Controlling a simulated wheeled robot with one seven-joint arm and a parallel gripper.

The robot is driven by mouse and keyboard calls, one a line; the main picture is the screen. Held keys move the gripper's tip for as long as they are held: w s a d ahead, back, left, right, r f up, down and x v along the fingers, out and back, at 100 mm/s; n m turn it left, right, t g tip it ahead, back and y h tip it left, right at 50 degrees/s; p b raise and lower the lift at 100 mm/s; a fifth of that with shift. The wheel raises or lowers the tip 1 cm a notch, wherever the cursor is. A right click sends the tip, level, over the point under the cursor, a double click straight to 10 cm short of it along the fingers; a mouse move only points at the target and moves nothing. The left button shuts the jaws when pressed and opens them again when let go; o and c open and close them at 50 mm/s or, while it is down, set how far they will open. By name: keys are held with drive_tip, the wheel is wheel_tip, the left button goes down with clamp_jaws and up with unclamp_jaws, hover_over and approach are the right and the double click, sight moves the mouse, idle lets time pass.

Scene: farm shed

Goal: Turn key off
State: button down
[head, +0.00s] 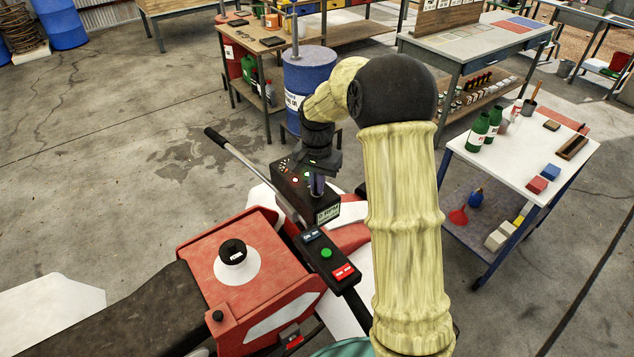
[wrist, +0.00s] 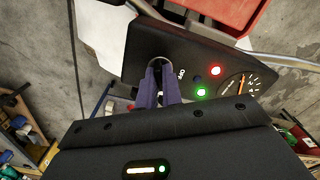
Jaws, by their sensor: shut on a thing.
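The black instrument panel (head: 291,188) sits on the red motorcycle-like vehicle (head: 245,262). It also fills the upper part of the wrist view (wrist: 145,42), with a lit red lamp (wrist: 215,70), a lit green lamp (wrist: 201,92) and a gauge (wrist: 240,84). My gripper (head: 317,185) reaches down onto the panel. In the wrist view its purple fingers (wrist: 158,80) are shut on the key at the round key switch (wrist: 155,63). The fingers hide most of the key, so its turn angle is unclear.
A handlebar (head: 245,160) extends left of the panel. A black switch box (head: 328,262) with green and red buttons is just below it. A blue drum (head: 308,80) stands behind. A white-topped table (head: 525,150) with green bottles is to the right.

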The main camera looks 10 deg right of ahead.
drive_tip(key=shift+r+n, duration=0.1)
drive_tip(key=shift+n, duration=0.3)
drive_tip(key=n+p, duration=0.1)
drive_tip(key=n, duration=0.4)
drive_tip(key=n+p, duration=0.1)
drive_tip(key=n, duration=0.5)
drive_tip(key=shift+w, duration=0.1)
idle(0.4)
drive_tip(key=c, duration=1.6)
unclamp_jaws()
drive_tip(key=shift+o, duration=0.2)
wheel_tip(320, 180, up, 17)
drive_tip(key=b, duration=0.2)
drive_tip(key=shift+r, duration=0.2)
drive_tip(key=shift+f, duration=0.1)
